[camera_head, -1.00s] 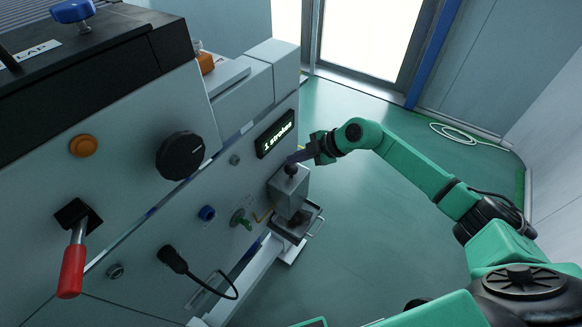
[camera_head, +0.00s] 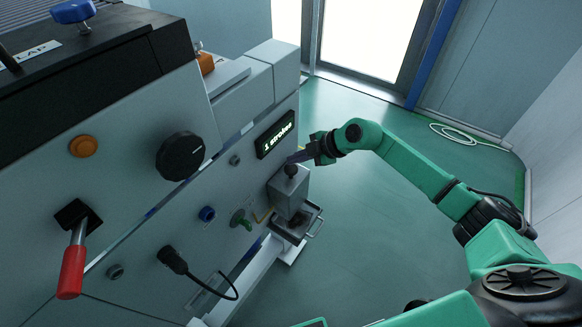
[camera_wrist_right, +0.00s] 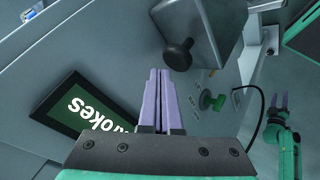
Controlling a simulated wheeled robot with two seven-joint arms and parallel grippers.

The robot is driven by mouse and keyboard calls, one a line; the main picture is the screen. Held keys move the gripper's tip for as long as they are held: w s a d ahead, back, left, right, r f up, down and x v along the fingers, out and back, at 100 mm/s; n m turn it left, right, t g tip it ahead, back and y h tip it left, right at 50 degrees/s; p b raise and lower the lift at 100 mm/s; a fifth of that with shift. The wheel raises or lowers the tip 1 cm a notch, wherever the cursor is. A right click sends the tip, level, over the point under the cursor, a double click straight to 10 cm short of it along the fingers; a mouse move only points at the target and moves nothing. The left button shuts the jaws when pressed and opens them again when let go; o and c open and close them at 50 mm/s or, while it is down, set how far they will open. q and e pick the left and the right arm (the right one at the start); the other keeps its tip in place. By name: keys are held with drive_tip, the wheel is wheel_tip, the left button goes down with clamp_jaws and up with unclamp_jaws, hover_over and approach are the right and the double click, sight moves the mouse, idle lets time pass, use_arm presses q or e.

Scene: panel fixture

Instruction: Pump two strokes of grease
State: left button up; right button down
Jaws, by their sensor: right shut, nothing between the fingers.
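The grease pump (camera_head: 287,194) is a grey box on the panel's right side with a black ball knob (camera_head: 291,171) on top. The knob also shows in the right wrist view (camera_wrist_right: 178,53), just beyond the fingertips. My right gripper (camera_head: 293,158) is shut and empty, its purple fingers beside and slightly above the knob. I cannot tell whether they touch it. A display (camera_head: 275,135) reads "1 strokes"; it is partly cut by the gripper body in the right wrist view (camera_wrist_right: 88,112). My left gripper (camera_wrist_right: 279,101) shows small in the right wrist view, its fingers apart.
A tray with a handle (camera_head: 298,222) sits below the pump. The panel carries a black dial (camera_head: 180,156), a red lever (camera_head: 72,268), an orange button (camera_head: 83,146) and a plugged cable (camera_head: 173,260). The green floor (camera_head: 370,230) right of the machine is clear.

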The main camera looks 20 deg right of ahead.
sight(292, 168)
idle(0.6)
drive_tip(key=shift+f, duration=0.4)
drive_tip(key=shift+f+b, duration=0.4)
drive_tip(key=shift+f, duration=0.9)
idle(1.0)
drive_tip(key=shift+r+p, duration=1.75)
drive_tip(key=shift+p, duration=0.35)
